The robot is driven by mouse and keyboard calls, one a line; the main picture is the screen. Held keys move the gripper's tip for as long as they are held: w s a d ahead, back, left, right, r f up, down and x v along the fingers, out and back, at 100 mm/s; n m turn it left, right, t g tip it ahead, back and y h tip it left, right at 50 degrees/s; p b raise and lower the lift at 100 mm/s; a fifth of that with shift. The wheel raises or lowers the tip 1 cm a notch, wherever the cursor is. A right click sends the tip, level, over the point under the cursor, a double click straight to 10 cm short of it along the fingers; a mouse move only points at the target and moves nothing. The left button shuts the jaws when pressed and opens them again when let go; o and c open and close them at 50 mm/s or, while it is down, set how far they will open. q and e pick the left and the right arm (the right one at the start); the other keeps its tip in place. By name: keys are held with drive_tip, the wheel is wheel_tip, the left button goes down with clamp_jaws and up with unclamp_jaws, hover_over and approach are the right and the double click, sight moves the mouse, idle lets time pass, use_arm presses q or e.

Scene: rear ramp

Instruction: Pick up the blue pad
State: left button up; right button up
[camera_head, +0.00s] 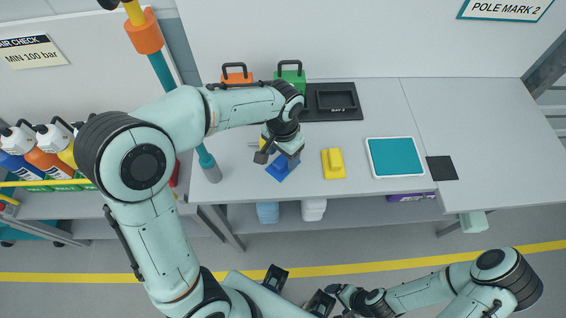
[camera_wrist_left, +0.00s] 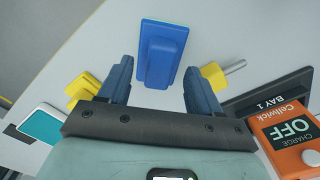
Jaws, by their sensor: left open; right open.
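The blue pad (camera_head: 283,168), a flat plate with a raised block on top, lies on the grey bench near its front edge. In the left wrist view the blue pad (camera_wrist_left: 160,55) lies just beyond and between the fingertips. My left gripper (camera_head: 278,155) is open above the pad and hides part of it in the head view. Its two fingers, with the gripper centre (camera_wrist_left: 158,68), stand either side of the pad in the wrist view, with nothing held.
A yellow block (camera_head: 333,163) and teal-topped tray (camera_head: 395,157) lie to the right. A yellow piece with a grey rod (camera_wrist_left: 214,76) is close to the right finger. Orange (camera_head: 236,77) and green (camera_head: 290,78) handled units and a black bay tray (camera_head: 335,100) stand behind.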

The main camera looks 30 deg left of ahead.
sight(283, 159)
use_arm(q)
wheel_tip(283, 159, down, 3)
drive_tip(key=shift+r, duration=0.2)
drive_tip(key=c, duration=0.8)
use_arm(e)
drive_tip(key=shift+f, duration=0.1)
use_arm(q)
drive_tip(key=shift+r, duration=0.15)
wheel_tip(283, 159, up, 20)
drive_tip(key=p, duration=0.3)
use_arm(e)
drive_tip(key=w+r, duration=0.2)
drive_tip(key=r, duration=0.1)
drive_tip(key=shift+r, duration=0.3)
